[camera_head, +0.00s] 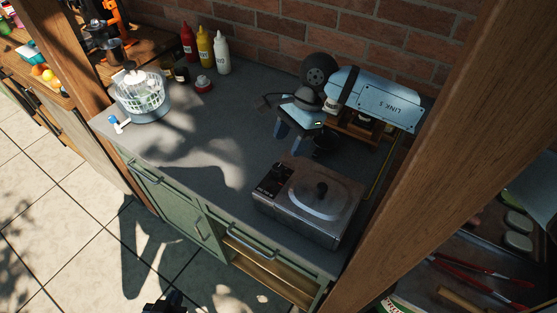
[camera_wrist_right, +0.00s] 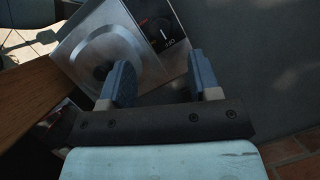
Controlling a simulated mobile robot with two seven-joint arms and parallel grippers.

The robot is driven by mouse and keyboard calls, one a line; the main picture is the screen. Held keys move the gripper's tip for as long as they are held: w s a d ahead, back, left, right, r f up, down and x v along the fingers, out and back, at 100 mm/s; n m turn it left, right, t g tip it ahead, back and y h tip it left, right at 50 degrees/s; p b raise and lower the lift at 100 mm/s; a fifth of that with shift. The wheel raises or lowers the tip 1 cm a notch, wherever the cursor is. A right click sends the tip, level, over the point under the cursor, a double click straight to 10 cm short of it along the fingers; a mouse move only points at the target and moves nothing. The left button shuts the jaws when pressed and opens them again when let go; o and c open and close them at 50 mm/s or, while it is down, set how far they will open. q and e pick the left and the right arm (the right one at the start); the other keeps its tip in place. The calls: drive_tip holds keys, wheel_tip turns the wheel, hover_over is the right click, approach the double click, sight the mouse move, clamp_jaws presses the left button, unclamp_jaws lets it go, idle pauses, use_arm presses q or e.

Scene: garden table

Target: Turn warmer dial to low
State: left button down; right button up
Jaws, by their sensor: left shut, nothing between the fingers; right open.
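The steel warmer (camera_head: 312,225) sits on the grey counter, with a lidded round well on top and a black control panel (camera_head: 274,181) at its left end. In the right wrist view the dial (camera_wrist_right: 162,34) shows on the panel with a white pointer mark; the setting is too small to read surely. My right gripper (camera_head: 290,138) is open and empty, above the counter behind the panel, apart from the dial. In the wrist view its two blue fingers (camera_wrist_right: 162,78) stand apart, with the dial beyond them. My left gripper (camera_head: 164,302) is shut and empty at the bottom edge, off the counter.
A salad spinner (camera_head: 141,96) stands at the counter's left end. Red, yellow and white squeeze bottles (camera_head: 205,48) stand by the brick wall. A wooden rack (camera_head: 355,128) is behind the warmer. A wooden post (camera_head: 430,150) rises at right. The counter's middle is clear.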

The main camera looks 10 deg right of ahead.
sight(278, 167)
drive_tip(key=p+x, duration=0.1)
drive_tip(key=x, duration=0.5)
drive_tip(key=shift+a+f, duration=0.35)
drive_tip(key=shift+f, duration=0.55)
drive_tip(key=shift+s, duration=0.1)
drive_tip(key=shift+c, duration=0.5)
drive_tip(key=c, duration=0.8)
